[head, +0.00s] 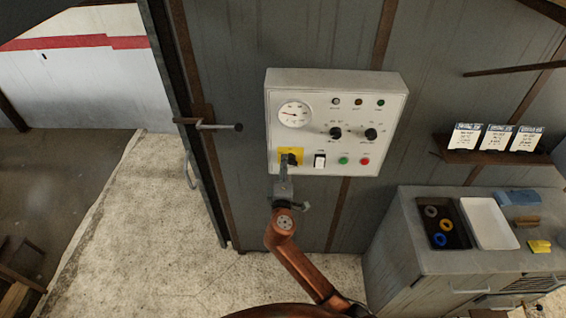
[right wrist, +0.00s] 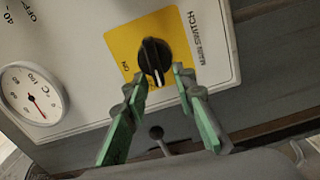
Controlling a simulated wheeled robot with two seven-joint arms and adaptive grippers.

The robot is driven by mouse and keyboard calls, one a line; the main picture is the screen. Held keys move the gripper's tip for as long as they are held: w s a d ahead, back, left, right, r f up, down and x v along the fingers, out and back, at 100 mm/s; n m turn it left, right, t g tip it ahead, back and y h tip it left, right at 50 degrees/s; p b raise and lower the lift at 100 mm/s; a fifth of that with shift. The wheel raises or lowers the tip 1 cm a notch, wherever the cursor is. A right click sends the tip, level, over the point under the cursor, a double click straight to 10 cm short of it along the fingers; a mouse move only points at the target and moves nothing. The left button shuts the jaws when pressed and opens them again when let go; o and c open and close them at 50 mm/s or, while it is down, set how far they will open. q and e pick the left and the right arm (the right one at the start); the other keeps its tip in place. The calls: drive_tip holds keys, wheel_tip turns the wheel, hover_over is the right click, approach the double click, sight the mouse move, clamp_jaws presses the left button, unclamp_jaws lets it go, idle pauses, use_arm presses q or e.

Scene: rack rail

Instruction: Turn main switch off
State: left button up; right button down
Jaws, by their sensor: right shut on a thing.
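The main switch is a black rotary knob (right wrist: 154,56) on a yellow plate (right wrist: 119,42) at the lower left of the white control panel (head: 335,88). The plate also shows in the head view (head: 299,152). The knob's white pointer line is directed down toward my gripper in the wrist view; an "ON" label is at its left. My right gripper (right wrist: 158,84) has its green-grey fingers on both sides of the knob's near end and is shut on it. In the head view the right gripper (head: 287,170) covers part of the knob. My left gripper is out of view.
The panel also carries a gauge (head: 295,114), two black selector knobs, a white rocker switch (head: 319,161), green and red buttons and indicator lamps. A door handle (head: 215,126) projects left of the panel. A grey cabinet (head: 412,258) with trays stands at right, below a small shelf.

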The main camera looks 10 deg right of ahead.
drive_tip(key=shift+d+f+n, duration=0.2)
drive_tip(key=shift+f+n, duration=0.15)
drive_tip(key=shift+n, duration=0.05)
idle(0.4)
drive_tip(key=c, duration=1.7)
unclamp_jaws()
drive_tip(key=shift+d, duration=0.1)
drive_tip(key=shift+o, duration=0.6)
drive_tip(key=shift+r, duration=0.1)
drive_tip(key=v, duration=1.2)
